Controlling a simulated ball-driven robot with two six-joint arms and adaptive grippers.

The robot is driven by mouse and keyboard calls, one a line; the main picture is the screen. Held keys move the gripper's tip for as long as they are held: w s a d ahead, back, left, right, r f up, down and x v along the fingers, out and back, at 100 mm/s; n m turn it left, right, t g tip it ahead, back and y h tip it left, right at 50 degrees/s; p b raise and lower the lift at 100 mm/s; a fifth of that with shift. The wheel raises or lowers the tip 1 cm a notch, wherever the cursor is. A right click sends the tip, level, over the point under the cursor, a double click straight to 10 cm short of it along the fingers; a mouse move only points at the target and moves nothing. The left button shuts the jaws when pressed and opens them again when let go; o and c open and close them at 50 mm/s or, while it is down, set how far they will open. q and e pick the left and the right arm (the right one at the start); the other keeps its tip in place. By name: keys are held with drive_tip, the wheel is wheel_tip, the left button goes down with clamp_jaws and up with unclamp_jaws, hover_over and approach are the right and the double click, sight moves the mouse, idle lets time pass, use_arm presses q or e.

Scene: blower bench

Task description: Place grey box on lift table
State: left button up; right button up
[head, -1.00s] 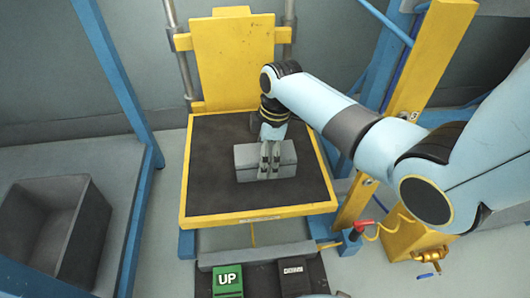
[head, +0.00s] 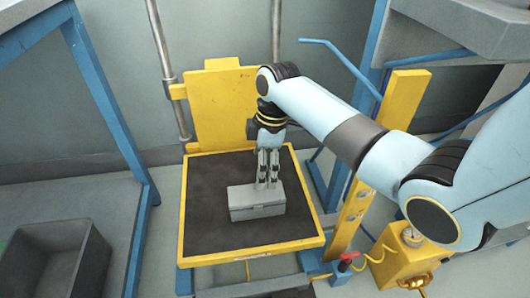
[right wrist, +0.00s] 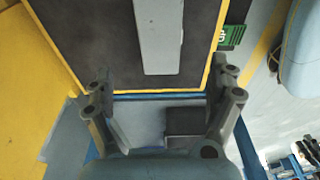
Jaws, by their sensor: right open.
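The grey box (head: 257,208) lies flat on the dark top of the yellow-edged lift table (head: 210,225), near the middle. My right gripper (head: 267,184) is open, with its fingers pointing down at the box's back upper edge in the head view. In the right wrist view the open fingers (right wrist: 165,76) stand apart, and the grey box (right wrist: 160,35) lies beyond their tips with nothing between them. The lift table (right wrist: 100,45) also shows there. My left gripper is not in view.
A dark grey open bin (head: 60,260) stands at the lower left by a blue frame (head: 105,100). A yellow upright plate (head: 222,108) rises behind the table. A yellow post (head: 360,190) and a red-handled valve (head: 347,258) stand to the right.

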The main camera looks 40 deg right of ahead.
drive_tip(key=s+f+m+h, duration=0.2)
drive_tip(key=s+m, duration=1)
drive_tip(key=s, duration=1.8)
drive_tip(key=shift+f, duration=0.95)
